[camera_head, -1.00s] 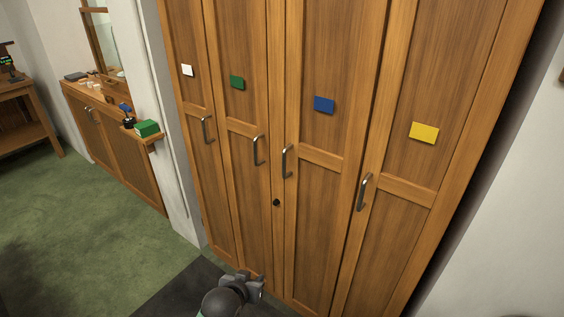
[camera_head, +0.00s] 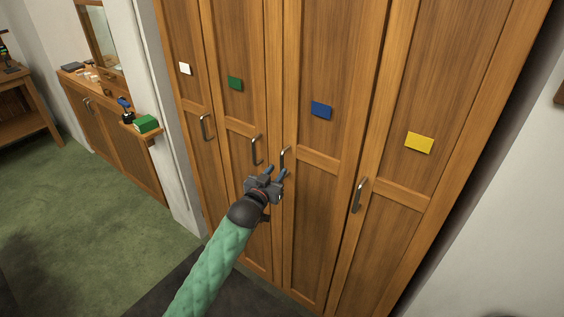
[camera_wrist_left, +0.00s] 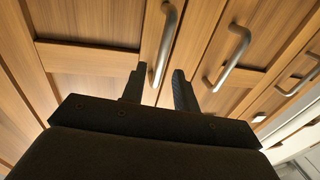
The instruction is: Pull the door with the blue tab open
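The door with the blue tab (camera_head: 322,110) is the third of the tall wooden wardrobe doors and is shut. Its metal bar handle (camera_head: 284,158) is partly hidden behind my left gripper (camera_head: 276,171). The gripper is open, just below and in front of that handle. In the left wrist view, the same handle (camera_wrist_left: 167,42) lies ahead, its near end lined up between my two separated fingers (camera_wrist_left: 158,88). I cannot tell whether the fingers touch it. The green-tab door's handle (camera_wrist_left: 232,58) is to the right there. My right gripper is out of view.
Neighbouring shut doors carry white (camera_head: 184,69), green (camera_head: 235,84) and yellow (camera_head: 419,143) tabs. The green-tab handle (camera_head: 256,150) is close to my left gripper. A low cabinet (camera_head: 115,140) with small items stands at the left. Green floor (camera_head: 90,220) is clear.

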